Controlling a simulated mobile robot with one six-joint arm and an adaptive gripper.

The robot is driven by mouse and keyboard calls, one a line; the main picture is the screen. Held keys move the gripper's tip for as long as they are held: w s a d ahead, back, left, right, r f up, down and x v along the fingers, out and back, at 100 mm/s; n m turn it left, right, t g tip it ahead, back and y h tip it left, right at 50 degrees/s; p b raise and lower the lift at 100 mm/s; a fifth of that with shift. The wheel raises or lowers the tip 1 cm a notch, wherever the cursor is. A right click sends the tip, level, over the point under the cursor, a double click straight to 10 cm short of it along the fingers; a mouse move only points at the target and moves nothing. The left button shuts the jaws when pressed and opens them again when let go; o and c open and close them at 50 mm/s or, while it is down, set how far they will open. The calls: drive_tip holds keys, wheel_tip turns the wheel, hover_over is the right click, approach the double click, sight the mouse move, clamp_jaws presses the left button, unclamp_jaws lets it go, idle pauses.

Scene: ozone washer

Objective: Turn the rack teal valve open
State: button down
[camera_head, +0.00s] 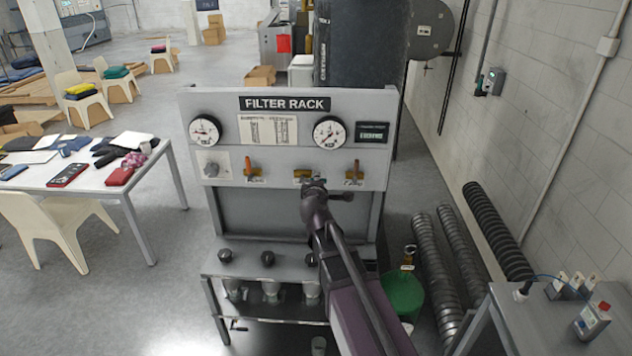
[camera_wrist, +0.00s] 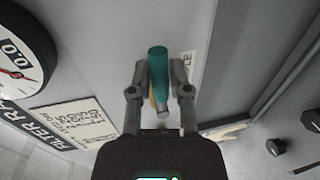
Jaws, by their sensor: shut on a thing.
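The teal valve handle (camera_wrist: 157,64) shows in the wrist view between the two fingers of my gripper (camera_wrist: 159,74), which is shut on it. A yellowish part and a grey stub show just below the handle. In the head view my gripper (camera_head: 313,186) is at the middle valve position on the front of the filter rack (camera_head: 225,103). There the teal handle is hidden behind my gripper, and a yellowish label (camera_head: 303,174) shows beside it. I cannot tell the handle's exact angle against its pipe.
Gauges (camera_head: 204,130) and a small display (camera_head: 372,132) sit above. Dark knobs (camera_head: 267,258) line the lower shelf. A green container (camera_head: 403,295) and ribbed hoses (camera_head: 437,270) are to the right.

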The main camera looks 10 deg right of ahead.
idle(0.3)
drive_tip(key=c, duration=0.6)
unclamp_jaws()
drive_tip(key=shift+w, duration=0.15)
drive_tip(key=shift+o, duration=0.2)
drive_tip(key=shift+s+f, duration=0.1)
drive_tip(key=shift+s, duration=0.1)
